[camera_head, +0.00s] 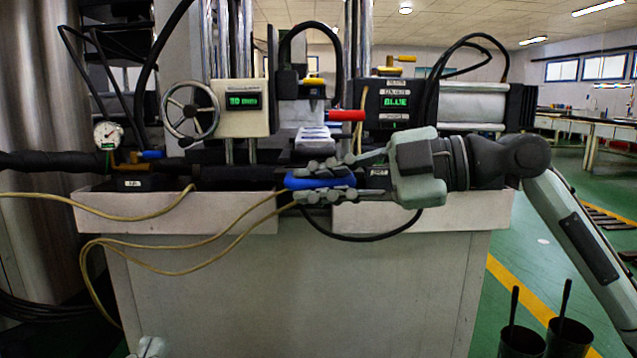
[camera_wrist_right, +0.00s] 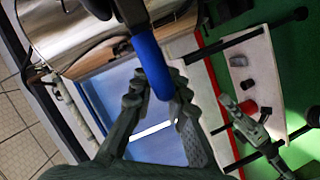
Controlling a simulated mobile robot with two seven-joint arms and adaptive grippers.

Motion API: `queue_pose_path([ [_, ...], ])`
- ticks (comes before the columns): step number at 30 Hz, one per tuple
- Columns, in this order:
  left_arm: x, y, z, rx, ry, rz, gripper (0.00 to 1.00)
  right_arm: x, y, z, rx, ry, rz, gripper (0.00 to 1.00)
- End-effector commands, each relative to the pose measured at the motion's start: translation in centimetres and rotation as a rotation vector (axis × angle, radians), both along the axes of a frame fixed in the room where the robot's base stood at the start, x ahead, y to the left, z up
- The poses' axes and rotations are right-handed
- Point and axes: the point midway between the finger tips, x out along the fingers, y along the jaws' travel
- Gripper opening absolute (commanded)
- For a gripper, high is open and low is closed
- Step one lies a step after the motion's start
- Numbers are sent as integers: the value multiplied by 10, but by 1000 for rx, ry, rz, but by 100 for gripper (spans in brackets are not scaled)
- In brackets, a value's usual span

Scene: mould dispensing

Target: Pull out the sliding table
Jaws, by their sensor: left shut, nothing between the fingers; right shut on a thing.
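A blue loop handle (camera_head: 318,181) is at the front middle of the machine, and it also shows in the right wrist view (camera_wrist_right: 151,62). My right gripper (camera_head: 312,182) comes in from the right and is shut on this handle, one finger above and one below. The wrist view shows its ridged fingertips (camera_wrist_right: 160,90) on either side of the handle. The sliding table's own surface cannot be made out clearly behind the gripper. A small part of my left gripper (camera_head: 150,347) shows at the bottom edge, low in front of the machine, shut and empty.
A red handle (camera_head: 346,115), a handwheel (camera_head: 190,110) and green displays are above. Pale hoses (camera_head: 150,213) hang across the left front. A black cable (camera_head: 370,239) loops below my right gripper. Dark containers (camera_head: 569,338) stand at lower right; green floor is beyond.

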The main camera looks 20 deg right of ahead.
Motion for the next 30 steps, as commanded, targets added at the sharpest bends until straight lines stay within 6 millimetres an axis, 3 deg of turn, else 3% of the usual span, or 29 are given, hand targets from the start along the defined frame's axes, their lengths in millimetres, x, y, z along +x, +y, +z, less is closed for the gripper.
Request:
queue_pose_path([
  [2,0,0,0,-2,0,2,0,-1,3,-4,-3,8,9,0],
  [3,0,0,0,-3,0,2,0,-1,3,-4,-3,8,9,16],
  [8,1,0,0,-2,1,2,0,-1,3,-4,-2,7,7,34],
  [22,1,0,-2,12,1,-2,0,-1,-2,-1,-1,3,0,34],
  [30,0,0,-1,7,1,-2,0,-23,-39,8,-1,5,-3,34],
])
